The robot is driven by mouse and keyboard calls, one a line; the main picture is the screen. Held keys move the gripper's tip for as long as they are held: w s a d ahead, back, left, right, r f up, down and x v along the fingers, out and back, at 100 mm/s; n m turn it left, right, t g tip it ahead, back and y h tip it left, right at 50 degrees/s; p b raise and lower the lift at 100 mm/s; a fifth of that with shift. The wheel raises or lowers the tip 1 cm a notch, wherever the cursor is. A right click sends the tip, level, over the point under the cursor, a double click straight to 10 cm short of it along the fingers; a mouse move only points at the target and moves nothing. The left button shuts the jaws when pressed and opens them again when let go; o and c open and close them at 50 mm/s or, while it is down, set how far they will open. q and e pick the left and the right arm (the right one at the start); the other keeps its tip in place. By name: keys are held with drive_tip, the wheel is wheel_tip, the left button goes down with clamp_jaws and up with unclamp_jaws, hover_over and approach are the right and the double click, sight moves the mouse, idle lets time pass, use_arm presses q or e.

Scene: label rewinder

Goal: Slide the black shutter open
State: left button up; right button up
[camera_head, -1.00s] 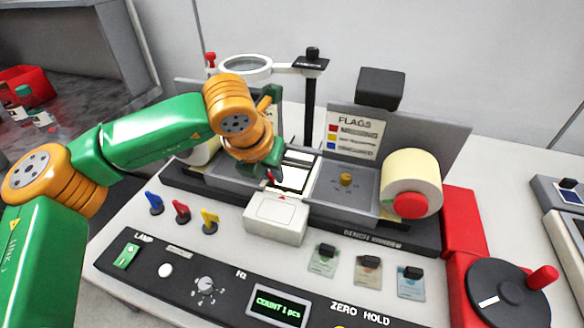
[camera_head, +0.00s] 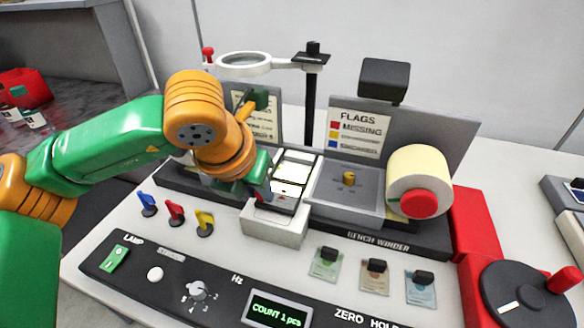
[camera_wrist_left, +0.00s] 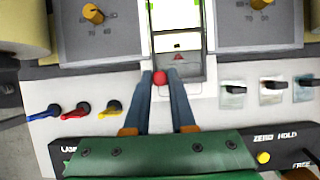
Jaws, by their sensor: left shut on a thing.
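The black shutter (camera_head: 281,200) is a dark framed slide at the front of the lit white window (camera_head: 291,170) in the middle of the bench winder. It reaches out over the white box (camera_head: 275,226). In the left wrist view the black shutter (camera_wrist_left: 182,70) lies below the lit window, with a red knob (camera_wrist_left: 161,77) at its front left corner. My left gripper (camera_head: 262,196) is at this corner; in the wrist view its fingers (camera_wrist_left: 161,82) are shut on the red knob. The fingers partly hide the knob in the head view. My right gripper is not in view.
A label roll (camera_head: 418,178) stands on the right. A magnifier (camera_head: 244,64) on a black post rises behind. Blue, red and yellow flags (camera_head: 205,221) stand front left. The control panel (camera_head: 226,284) runs along the front; a red crank (camera_head: 563,280) sits right.

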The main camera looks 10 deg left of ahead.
use_arm(q)
drive_tip(key=shift+s+a+b, duration=0.25)
drive_tip(key=shift+s+b, duration=0.5)
drive_tip(key=shift+s, duration=0.5)
drive_tip(key=o, duration=0.8)
drive_tip(key=shift+s, duration=0.1)
wheel_tip(320, 180, up, 7)
drive_tip(key=p, duration=0.5)
